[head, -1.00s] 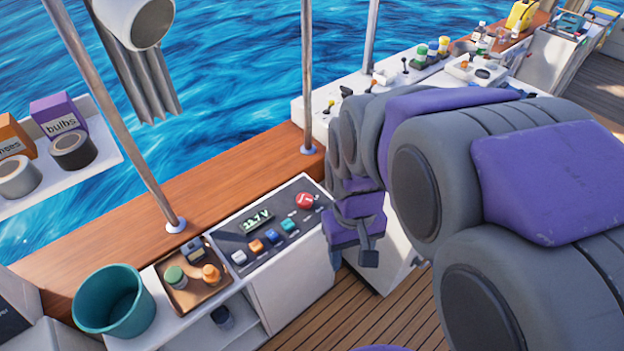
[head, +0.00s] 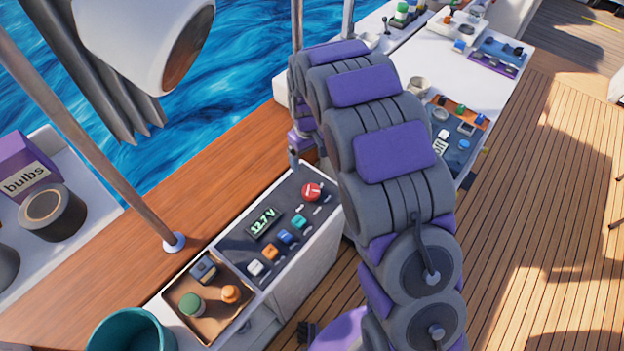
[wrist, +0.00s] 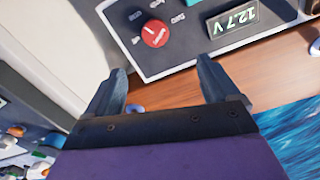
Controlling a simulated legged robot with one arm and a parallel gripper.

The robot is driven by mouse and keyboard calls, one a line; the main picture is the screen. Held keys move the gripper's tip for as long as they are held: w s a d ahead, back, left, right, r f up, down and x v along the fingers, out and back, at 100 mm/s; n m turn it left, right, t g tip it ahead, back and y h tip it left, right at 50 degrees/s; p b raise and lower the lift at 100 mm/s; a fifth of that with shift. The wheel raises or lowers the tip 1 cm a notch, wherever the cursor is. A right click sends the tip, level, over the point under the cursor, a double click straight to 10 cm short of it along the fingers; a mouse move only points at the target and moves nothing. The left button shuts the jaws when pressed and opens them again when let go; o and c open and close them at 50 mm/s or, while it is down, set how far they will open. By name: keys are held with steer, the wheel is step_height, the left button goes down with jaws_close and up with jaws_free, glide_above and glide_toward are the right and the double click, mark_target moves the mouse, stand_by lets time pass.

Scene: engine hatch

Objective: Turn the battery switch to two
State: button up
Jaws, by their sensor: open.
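The battery switch is a round red knob (head: 312,191) at the far right end of the dark panel (head: 238,245). It also shows in the wrist view (wrist: 154,33), with a pale pointer mark and small labels around it that I cannot read surely. My gripper (head: 294,160) is above and just beyond the knob in the head view. In the wrist view my gripper (wrist: 160,82) has its two fingers spread wide and empty, pointing toward the panel. The knob lies ahead of the gap between them, apart from both fingers.
The panel also holds a 12.7 V display (head: 263,222) and several coloured switches (head: 285,237). A brown tray (head: 208,322) with small parts and a teal bucket (head: 133,335) stand at lower left. A metal post (head: 90,150) rises from the wooden ledge.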

steer(key=w, duration=0.1)
steer(key=b, duration=0.2)
glide_above(311, 190)
steer(key=a, duration=0.1)
step_height(311, 190, down, 10)
steer(key=shift+a+f, duration=0.1)
steer(key=shift+f, duration=0.15)
steer(key=f, duration=0.2)
steer(key=d+f+b, duration=0.1)
steer(key=f, duration=0.1)
steer(key=d+f, duration=0.1)
steer(key=f, duration=0.2)
steer(key=shift+a+f, duration=0.15)
steer(key=shift+f, duration=0.15)
steer(key=shift+a+f, duration=0.1)
steer(key=shift+a, duration=0.55)
steer(key=shift+d, duration=0.6)
steer(key=c, duration=0.6)
steer(key=shift+a, duration=0.25)
steer(key=c, duration=0.5)
steer(key=shift+o, duration=0.2)
